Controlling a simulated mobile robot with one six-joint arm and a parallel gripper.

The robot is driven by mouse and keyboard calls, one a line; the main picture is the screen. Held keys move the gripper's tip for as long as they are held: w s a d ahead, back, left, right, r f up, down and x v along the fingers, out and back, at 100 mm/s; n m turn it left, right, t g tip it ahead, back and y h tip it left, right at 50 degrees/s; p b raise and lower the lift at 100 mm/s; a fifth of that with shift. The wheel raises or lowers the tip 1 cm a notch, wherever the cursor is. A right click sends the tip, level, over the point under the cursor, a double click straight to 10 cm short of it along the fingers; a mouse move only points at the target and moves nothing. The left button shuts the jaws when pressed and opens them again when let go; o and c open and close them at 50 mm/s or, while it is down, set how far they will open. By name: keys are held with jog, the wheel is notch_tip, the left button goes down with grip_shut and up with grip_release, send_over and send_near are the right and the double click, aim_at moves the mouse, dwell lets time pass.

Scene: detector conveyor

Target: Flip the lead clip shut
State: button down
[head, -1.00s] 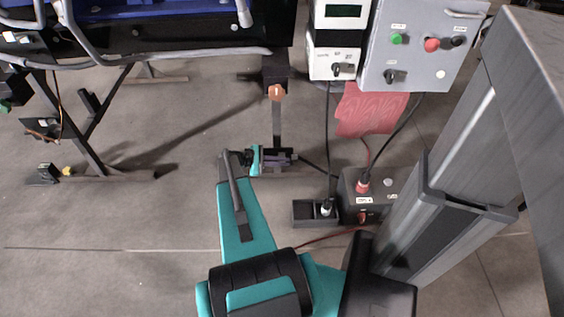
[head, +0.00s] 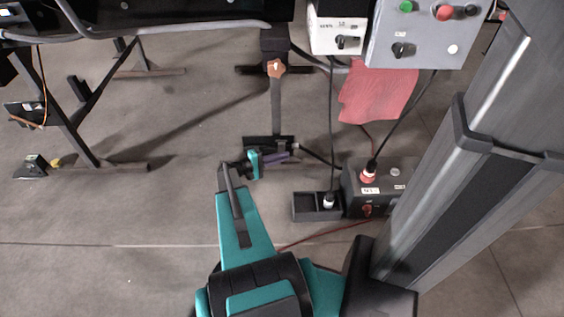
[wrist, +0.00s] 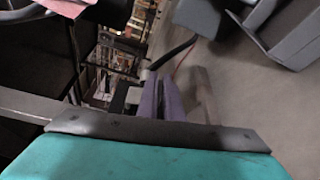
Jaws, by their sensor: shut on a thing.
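My gripper (head: 292,150) is low over the floor, past my teal wrist, beside the foot of a thin post. In the wrist view its purple fingers (wrist: 160,100) are close together, shut on what looks like the end of a black lead (wrist: 178,53). In the head view this lead (head: 318,158) runs right from the fingertips to the dark socket box (head: 398,170). The held end is mostly hidden by the fingers. I cannot pick out the lead clip for certain in either view.
A black tray (head: 305,214) beside the socket box holds a white-topped plug (head: 329,200). A red-and-white plug (head: 368,176) stands in the box. A red cloth (head: 377,92) hangs below the grey control panel (head: 425,52). An orange knob (head: 276,68) is on the post.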

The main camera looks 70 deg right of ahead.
jog(key=shift+w+d+f+m+h+b, duration=0.1)
jog(key=shift+d+f+m+h+b, duration=0.1)
jog(key=shift+f+m+b, duration=0.2)
jog(key=shift+d+f+m+h+b, duration=0.1)
jog(key=shift+f+m+h+b, duration=0.15)
jog(key=shift+m+b, duration=0.2)
jog(key=shift+d+m+g+b, duration=0.1)
jog(key=shift+m+g+b, duration=0.2)
jog(key=shift+m+b, duration=0.1)
jog(key=shift+w, duration=0.1)
jog(key=c, duration=1.9)
grip_release()
jog(key=shift+p+v, duration=0.3)
jog(key=shift+v, duration=0.5)
jog(key=p+v, duration=0.3)
jog(key=v, duration=0.9)
jog(key=shift+w+p, duration=0.1)
jog(key=shift+p, duration=0.2)
